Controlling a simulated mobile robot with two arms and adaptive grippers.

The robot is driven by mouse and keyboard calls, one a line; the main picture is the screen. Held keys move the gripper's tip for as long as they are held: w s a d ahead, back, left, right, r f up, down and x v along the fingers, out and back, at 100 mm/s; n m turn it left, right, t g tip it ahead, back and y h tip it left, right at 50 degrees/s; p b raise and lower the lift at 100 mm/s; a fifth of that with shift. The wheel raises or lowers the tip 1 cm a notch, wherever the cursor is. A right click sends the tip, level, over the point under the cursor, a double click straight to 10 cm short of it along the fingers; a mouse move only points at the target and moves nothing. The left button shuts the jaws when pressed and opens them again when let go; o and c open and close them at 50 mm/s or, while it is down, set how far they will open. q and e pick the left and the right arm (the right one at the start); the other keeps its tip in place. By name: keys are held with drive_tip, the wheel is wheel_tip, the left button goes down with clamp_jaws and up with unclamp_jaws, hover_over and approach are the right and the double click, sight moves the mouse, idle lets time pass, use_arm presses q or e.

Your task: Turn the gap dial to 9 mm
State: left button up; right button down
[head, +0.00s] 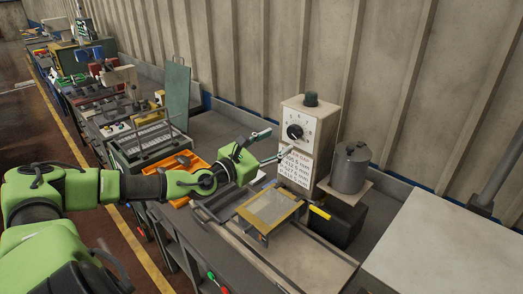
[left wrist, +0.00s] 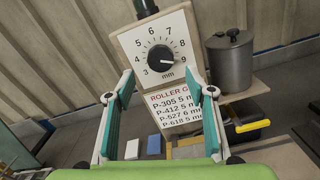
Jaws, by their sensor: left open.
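The gap dial is a black round knob (head: 295,132) on a white face with numbers from 3 to 9 and "mm", on the front of a beige box (head: 322,112). In the left wrist view the knob (left wrist: 162,58) sits ahead, just beyond the fingertips. Its pointer seems to lie on the right side, towards the 9, but is too small to read surely. My left gripper (head: 274,146) is open and empty, in front of the box; its two teal fingers (left wrist: 167,90) stand wide apart, below and either side of the knob. My right gripper is not seen.
A "ROLLER GAP" list (head: 297,166) hangs below the dial. A grey lidded pot (head: 350,169) stands right of the box. A yellow-framed tray (head: 268,209) and a yellow handle (head: 319,212) lie in front. An orange tray (head: 200,163) is at left. The corrugated wall is behind.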

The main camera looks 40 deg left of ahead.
use_arm(q)
drive_tip(key=shift+s+a, duration=0.2)
drive_tip(key=shift+s, duration=2.55)
